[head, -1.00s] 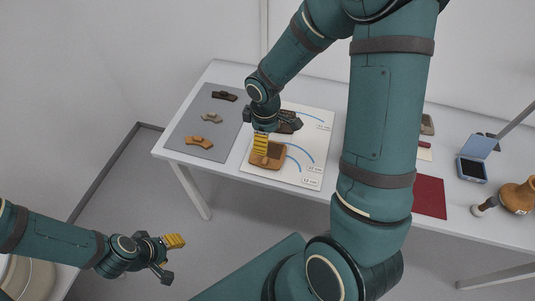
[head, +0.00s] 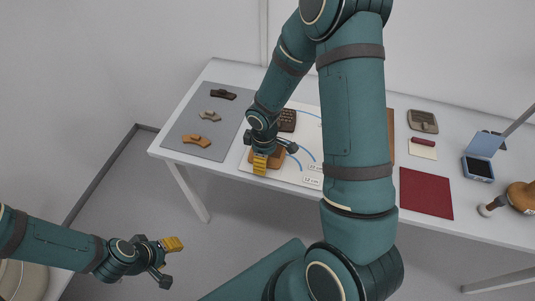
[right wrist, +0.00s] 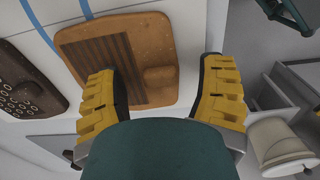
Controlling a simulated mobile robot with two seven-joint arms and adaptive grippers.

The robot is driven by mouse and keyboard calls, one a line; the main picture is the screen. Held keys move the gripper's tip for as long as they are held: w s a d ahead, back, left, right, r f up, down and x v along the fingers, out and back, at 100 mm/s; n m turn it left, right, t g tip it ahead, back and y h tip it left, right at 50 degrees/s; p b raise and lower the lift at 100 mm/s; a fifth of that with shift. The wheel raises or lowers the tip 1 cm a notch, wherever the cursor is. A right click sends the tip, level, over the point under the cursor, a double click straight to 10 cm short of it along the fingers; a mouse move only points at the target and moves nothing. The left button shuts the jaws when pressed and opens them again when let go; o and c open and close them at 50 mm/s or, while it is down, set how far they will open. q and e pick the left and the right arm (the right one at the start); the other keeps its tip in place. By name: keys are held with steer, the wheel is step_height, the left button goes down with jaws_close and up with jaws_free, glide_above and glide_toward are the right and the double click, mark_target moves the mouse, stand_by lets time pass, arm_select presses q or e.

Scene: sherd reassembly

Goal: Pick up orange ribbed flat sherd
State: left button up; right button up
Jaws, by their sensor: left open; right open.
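The orange ribbed flat sherd (head: 278,162) lies on the white sheet (head: 313,171) near the table's front edge, partly hidden by my right gripper (head: 276,157). In the right wrist view the sherd (right wrist: 125,50) shows a dark ribbed band and a raised lump on its face. My right gripper (right wrist: 160,68) is open and empty, its yellow fingers spread in front of the sherd in that view. I cannot tell the exact gap between them. My left gripper (head: 174,262) is open and empty, away from the table at the lower left.
A dark dotted sherd (head: 287,120) lies behind on the sheet; it also shows in the wrist view (right wrist: 25,82). A grey mat (head: 183,127) at left holds three small pieces. A red cloth (head: 427,194), blue box (head: 478,168) and brown jug (head: 521,196) stand right.

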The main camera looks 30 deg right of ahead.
steer(key=shift+r, duration=0.1)
jaws_close()
